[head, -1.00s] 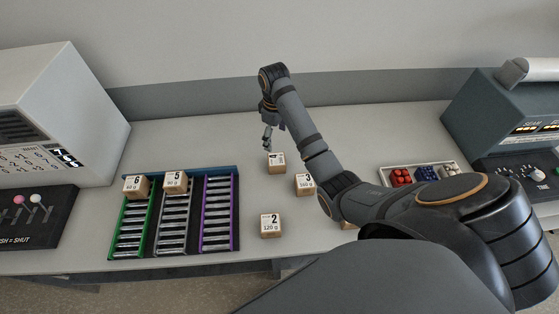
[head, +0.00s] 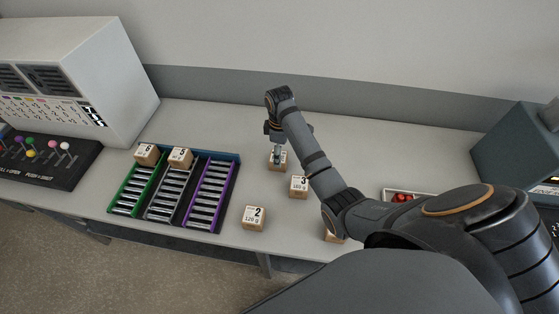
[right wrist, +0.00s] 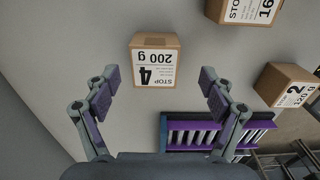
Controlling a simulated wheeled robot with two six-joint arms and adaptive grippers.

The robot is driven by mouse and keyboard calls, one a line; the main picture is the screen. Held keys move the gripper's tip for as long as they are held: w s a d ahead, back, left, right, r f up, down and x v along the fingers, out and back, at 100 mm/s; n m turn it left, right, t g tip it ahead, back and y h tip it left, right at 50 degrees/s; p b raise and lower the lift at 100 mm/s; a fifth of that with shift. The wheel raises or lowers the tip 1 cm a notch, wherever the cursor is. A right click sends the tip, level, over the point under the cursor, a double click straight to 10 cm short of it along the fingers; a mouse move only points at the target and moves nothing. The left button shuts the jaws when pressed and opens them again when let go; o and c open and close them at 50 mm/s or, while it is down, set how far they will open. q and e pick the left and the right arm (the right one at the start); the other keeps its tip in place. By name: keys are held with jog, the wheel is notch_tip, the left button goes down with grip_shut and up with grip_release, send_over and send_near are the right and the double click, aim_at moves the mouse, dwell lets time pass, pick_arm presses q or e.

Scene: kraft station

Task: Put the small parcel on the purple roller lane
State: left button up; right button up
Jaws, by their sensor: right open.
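My right gripper (head: 277,148) is open and empty above a cardboard parcel (head: 278,165) at the back of the table. In the right wrist view this parcel, marked 4 and 200 g (right wrist: 154,62), lies ahead of and between the open fingertips (right wrist: 161,86), not gripped. The arm partly covers it in the head view. The purple roller lane (head: 210,196) is the rightmost of three lanes and is empty. Its end also shows in the right wrist view (right wrist: 262,124). My left gripper is not in view.
Parcel 6 (head: 147,154) sits on the green lane and parcel 5 (head: 180,158) on the middle lane. Parcel 3 (head: 299,187) and parcel 2 (head: 254,217) lie loose; another parcel (head: 333,237) is partly behind my arm. A white machine (head: 115,90) stands at left.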

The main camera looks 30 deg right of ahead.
aim_at(284, 153)
jog(key=shift+w+f+p, duration=0.15)
jog(key=shift+f+p, duration=0.5)
jog(key=shift+f, duration=0.2)
jog(key=f, duration=0.3)
jog(key=shift+w, duration=0.2)
jog(key=shift+d+f, duration=0.1)
jog(key=shift+f, duration=0.1)
jog(key=c, duration=0.6)
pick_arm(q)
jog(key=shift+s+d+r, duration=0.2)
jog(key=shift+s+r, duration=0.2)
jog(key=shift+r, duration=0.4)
pick_arm(e)
jog(key=c, duration=0.9)
